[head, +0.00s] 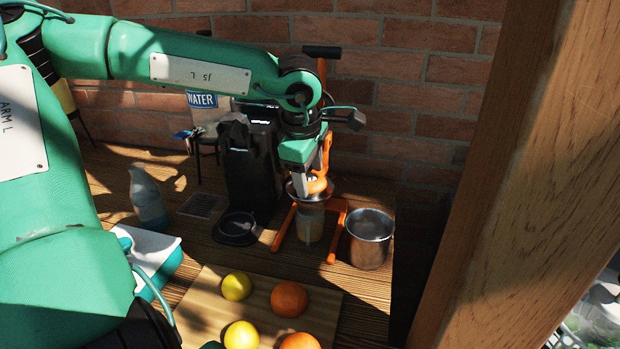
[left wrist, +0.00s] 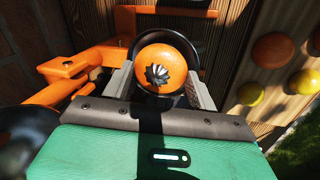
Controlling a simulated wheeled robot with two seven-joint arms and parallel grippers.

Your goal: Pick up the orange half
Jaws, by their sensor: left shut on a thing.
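The orange half (head: 319,186) is at the juicer, between the fingers of my left gripper (head: 308,182), which is shut on it. In the left wrist view, the orange half (left wrist: 167,57) sits between the two grey fingers of my left gripper (left wrist: 162,85), with a dark ribbed star-shaped piece in front of its middle. A dark round rim (left wrist: 141,40) shows around and behind it. In the head view it is just above the juicer's metal bowl (head: 310,197); I cannot tell whether they touch. My right gripper is not in view.
The orange juicer frame (head: 283,228) stands around a glass (head: 310,225). A metal pot (head: 370,238) is close on its right, a black machine (head: 250,165) on its left. A cutting board (head: 205,300) with whole oranges and lemons lies in front. A wooden post (head: 500,150) stands right.

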